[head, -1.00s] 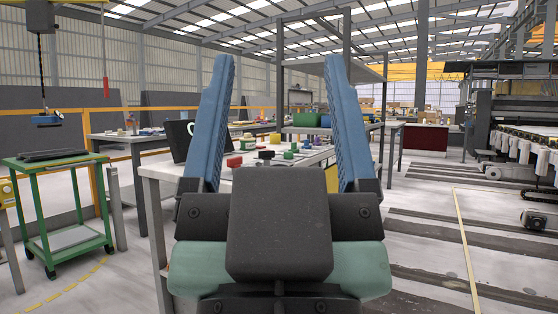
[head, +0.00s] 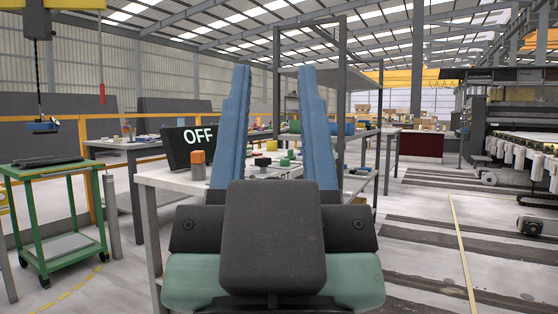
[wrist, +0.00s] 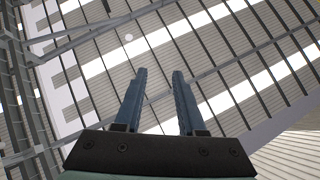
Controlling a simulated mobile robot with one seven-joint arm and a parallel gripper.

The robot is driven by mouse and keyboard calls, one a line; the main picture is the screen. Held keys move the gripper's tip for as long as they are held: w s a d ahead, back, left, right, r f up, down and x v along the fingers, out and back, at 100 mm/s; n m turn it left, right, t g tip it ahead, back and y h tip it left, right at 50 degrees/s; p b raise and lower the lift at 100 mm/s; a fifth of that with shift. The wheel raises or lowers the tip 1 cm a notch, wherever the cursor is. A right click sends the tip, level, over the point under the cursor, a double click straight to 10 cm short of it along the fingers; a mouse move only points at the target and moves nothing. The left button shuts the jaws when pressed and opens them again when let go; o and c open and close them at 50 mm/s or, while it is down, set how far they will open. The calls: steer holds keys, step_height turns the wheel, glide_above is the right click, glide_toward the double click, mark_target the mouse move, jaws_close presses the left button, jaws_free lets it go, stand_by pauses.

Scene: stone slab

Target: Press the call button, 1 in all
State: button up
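My gripper (head: 274,72) points up in front of the head camera. Its two blue fingers stand apart with nothing between them. In the wrist view my gripper (wrist: 160,73) is also open and empty, against the roof. Behind it is a workbench (head: 168,178) with small coloured items. A dark display (head: 190,148) on it reads OFF. An orange-topped grey block (head: 198,165) stands in front of the display. I cannot tell which item is the call button; the fingers hide part of the bench.
A green cart (head: 62,215) stands at the left, near a grey post (head: 112,215). A blue hanging control (head: 43,126) is above it. A shelf rack rises behind the bench. Large machinery (head: 515,110) is at the right.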

jaws_close()
stand_by(1.4)
